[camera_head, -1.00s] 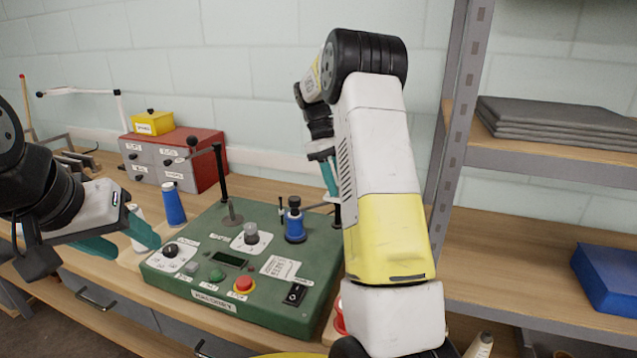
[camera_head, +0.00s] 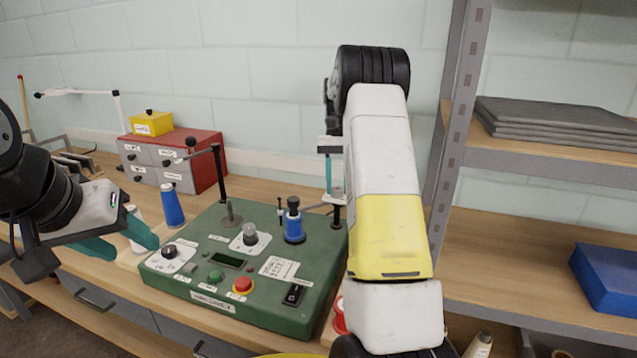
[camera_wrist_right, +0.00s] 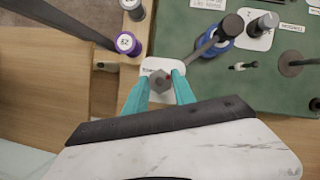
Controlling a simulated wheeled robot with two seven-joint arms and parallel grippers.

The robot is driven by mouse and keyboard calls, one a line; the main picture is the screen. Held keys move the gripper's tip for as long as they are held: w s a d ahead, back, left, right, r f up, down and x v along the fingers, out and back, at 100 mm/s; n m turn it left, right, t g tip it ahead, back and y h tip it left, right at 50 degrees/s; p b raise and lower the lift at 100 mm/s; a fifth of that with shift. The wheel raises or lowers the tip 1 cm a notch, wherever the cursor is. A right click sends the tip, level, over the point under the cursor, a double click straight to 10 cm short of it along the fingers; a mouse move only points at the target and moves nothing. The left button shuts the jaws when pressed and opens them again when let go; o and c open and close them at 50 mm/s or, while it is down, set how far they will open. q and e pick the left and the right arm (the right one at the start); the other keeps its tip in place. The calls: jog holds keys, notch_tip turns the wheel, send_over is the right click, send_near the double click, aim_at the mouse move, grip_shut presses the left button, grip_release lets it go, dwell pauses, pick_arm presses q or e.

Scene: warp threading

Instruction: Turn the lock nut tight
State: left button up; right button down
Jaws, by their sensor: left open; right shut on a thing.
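The lock nut (camera_wrist_right: 161,83) is a small grey hexagonal piece over a white label near the edge of the green machine panel (camera_wrist_right: 268,95). My right gripper (camera_wrist_right: 161,77) has its teal fingertips shut on either side of the nut. In the head view the right gripper (camera_head: 332,178) points down at the panel's back right corner, and my forearm hides part of it; the nut cannot be made out there. The green panel (camera_head: 185,282) lies on the bench. My left gripper (camera_head: 125,245) is open and empty at the panel's left side.
A blue knob-topped piece (camera_head: 294,228), a tall black post (camera_head: 219,175) and a red button (camera_head: 243,285) stand on the panel. A red drawer box (camera_head: 207,165) stands behind. A shelf rack (camera_head: 455,125) rises at the right.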

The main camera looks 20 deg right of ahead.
jog(key=shift+m, duration=0.5)
jog(key=c, duration=1)
grip_release()
jog(key=shift+c, duration=0.2)
jog(key=v, duration=0.7)
jog(key=shift+d+r, duration=0.2)
jog(key=shift+r, duration=0.2)
jog(key=shift+w, duration=0.1)
